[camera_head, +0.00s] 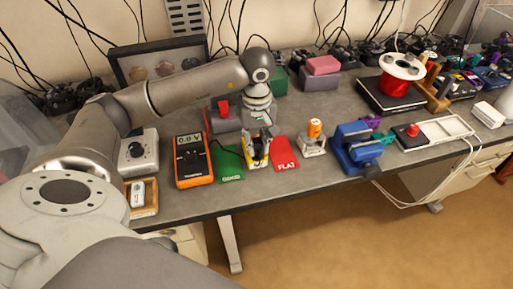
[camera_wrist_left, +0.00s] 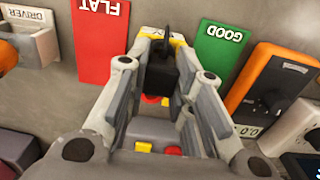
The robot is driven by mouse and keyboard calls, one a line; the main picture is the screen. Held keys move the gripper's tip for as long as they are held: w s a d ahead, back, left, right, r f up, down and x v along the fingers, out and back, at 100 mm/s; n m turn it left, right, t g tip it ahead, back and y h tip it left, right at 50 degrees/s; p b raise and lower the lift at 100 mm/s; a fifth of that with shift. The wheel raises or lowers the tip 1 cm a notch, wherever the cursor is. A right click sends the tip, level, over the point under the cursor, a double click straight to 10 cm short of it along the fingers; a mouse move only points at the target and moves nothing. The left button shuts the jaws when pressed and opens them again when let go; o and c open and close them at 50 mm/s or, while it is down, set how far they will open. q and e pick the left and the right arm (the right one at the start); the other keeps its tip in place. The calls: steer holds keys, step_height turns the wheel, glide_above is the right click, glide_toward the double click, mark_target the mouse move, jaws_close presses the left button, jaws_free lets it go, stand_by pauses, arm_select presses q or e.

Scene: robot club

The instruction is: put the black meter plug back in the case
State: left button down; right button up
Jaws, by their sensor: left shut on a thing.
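My left gripper (camera_head: 257,150) reaches down over the bench between the green GOOD card (camera_head: 228,163) and the red FLAT card (camera_head: 285,153). It is shut on a small black piece, which looks like the black meter plug (camera_wrist_left: 160,72), held between the fingers in the left wrist view. The plug's lower end is hidden by the fingers. A grey block with red and yellow parts (camera_wrist_left: 150,130), which may be the case, lies under the gripper in the left wrist view. My right gripper is not in view.
An orange multimeter (camera_head: 191,160) reading 0.0 V stands left of the green card. A small white holder with an orange-handled driver (camera_head: 313,145) and a blue vise (camera_head: 355,147) stand to the right. The bench's front edge runs close below the cards.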

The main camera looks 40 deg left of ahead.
mark_target(257, 140)
arm_select(q)
steer(key=shift+r, duration=0.3)
steer(key=shift+r+p, duration=0.8)
steer(key=shift+r, duration=0.85)
